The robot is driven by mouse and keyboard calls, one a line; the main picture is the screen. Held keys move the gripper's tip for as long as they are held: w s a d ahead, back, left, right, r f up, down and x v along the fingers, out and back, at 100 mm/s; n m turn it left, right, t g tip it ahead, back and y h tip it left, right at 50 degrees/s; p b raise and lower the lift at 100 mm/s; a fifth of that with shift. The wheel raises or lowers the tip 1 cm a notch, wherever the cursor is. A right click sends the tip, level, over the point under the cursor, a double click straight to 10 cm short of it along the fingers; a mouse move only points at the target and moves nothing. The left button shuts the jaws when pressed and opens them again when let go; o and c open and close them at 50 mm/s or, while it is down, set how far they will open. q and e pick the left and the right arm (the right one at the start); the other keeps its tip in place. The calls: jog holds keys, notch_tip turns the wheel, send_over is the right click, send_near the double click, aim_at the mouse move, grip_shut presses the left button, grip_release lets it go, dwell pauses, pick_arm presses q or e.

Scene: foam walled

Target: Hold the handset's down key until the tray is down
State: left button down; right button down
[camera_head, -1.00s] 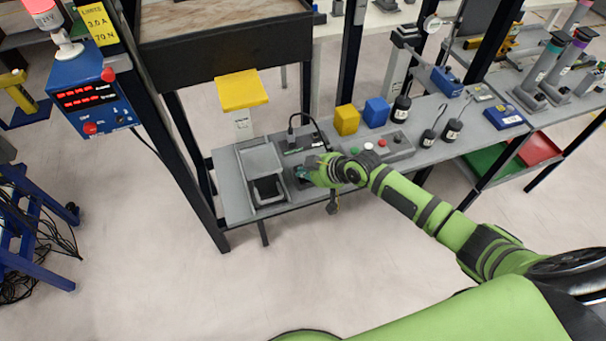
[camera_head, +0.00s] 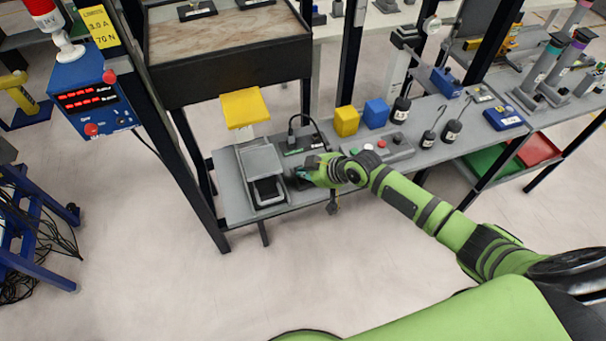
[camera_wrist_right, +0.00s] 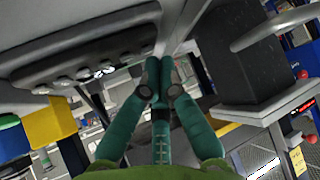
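The dark tray (camera_head: 230,68), with a pale, worn inner surface, stands at the top left of the head view between dark posts. My right gripper (camera_head: 306,173) is at the bench's front edge, beside a grey stand. Its teal fingers (camera_wrist_right: 158,80) are together in the right wrist view, with nothing seen between them. A dark piece (camera_head: 292,183), perhaps the handset, lies under the fingertips and is mostly hidden. I cannot tell its down key or whether a fingertip presses it. My left gripper is not in view.
The grey stand (camera_head: 262,158) is left of my gripper; a button box (camera_head: 392,150) is right of it. A yellow plate (camera_head: 245,107) stands below the tray. Blocks and weights line the bench. A blue control unit (camera_head: 88,98) with a red lamp (camera_head: 43,8) is at left.

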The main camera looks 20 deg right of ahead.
jog(key=shift+r, duration=0.5)
jog(key=shift+p, duration=0.3)
notch_tip(320, 180, up, 5)
jog(key=p, duration=0.4)
jog(key=shift+p, duration=0.35)
